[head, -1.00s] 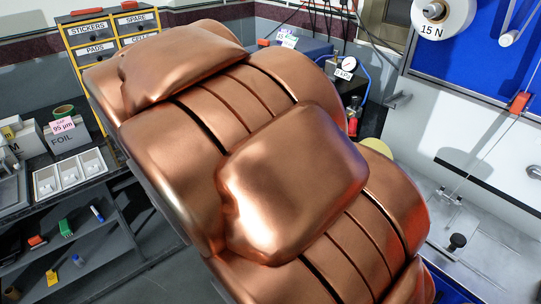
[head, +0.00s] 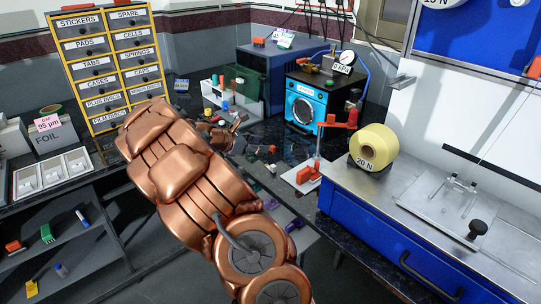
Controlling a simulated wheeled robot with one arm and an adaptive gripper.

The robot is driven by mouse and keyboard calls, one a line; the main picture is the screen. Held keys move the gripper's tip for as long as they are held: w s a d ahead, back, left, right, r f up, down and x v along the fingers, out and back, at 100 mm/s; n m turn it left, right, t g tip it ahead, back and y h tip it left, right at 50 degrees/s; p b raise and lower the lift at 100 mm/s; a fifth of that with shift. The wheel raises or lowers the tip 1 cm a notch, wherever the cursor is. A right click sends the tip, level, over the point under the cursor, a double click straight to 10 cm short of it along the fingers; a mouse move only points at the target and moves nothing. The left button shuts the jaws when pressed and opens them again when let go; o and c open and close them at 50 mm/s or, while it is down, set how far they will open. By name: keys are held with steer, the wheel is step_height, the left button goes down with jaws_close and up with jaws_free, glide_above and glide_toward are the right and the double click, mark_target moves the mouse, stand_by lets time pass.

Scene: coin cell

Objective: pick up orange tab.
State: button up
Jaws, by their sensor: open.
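Several small orange pieces are in the head view, and I cannot tell for sure which is the orange tab. One orange piece (head: 308,174) is on a small white plate at the bench's front, left of the yellow roll. Another orange piece (head: 14,246) lies on the lower left shelf, and one more (head: 259,42) is on top of the blue box. My gripper (head: 238,122) is small and partly hidden behind my copper arm, over the dark bench. It is open, and I see nothing held in it.
A labelled drawer cabinet (head: 105,65) stands behind my arm. A blue-fronted machine (head: 306,101) and a yellow roll (head: 373,146) stand on the right. A white rack (head: 232,98) with small coloured items is near my gripper. The metal bench top (head: 400,190) has free room.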

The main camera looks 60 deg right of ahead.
mark_target(273, 146)
steer(key=w+d+f+n, duration=0.2)
steer(key=f, duration=0.1)
steer(key=d+f+h+b, duration=0.1)
steer(key=d, duration=0.1)
steer(key=shift+w+f+n+t, duration=0.3)
steer(key=shift+w+f+n, duration=0.1)
steer(key=shift+x, duration=3.85)
steer(key=shift+w, duration=0.15)
steer(key=c, duration=0.9)
